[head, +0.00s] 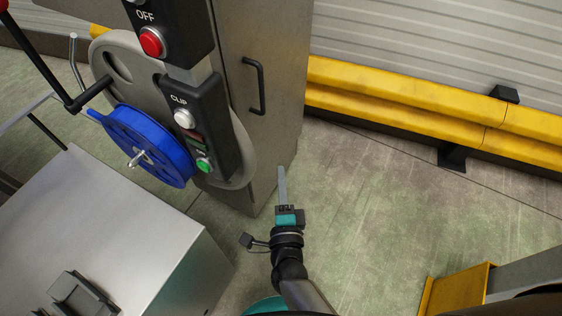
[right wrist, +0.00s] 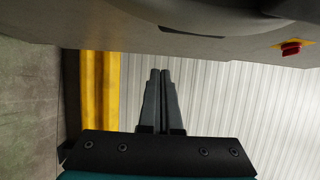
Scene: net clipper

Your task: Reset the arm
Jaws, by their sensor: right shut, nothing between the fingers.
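My right gripper (head: 282,172) points away from me over the floor, near the lower right edge of the grey machine cabinet (head: 262,125). Its fingers are closed together and empty. In the right wrist view my right gripper (right wrist: 160,75) shows two dark fingers side by side, with the striped wall behind them. No touch between the fingers and the cabinet can be made out. My left gripper is not in view.
The cabinet carries a control box (head: 195,130) with buttons, a red OFF button (head: 152,42) and a blue reel (head: 145,145). A metal table (head: 120,230) stands at lower left. A yellow barrier (head: 400,105) runs along the wall.

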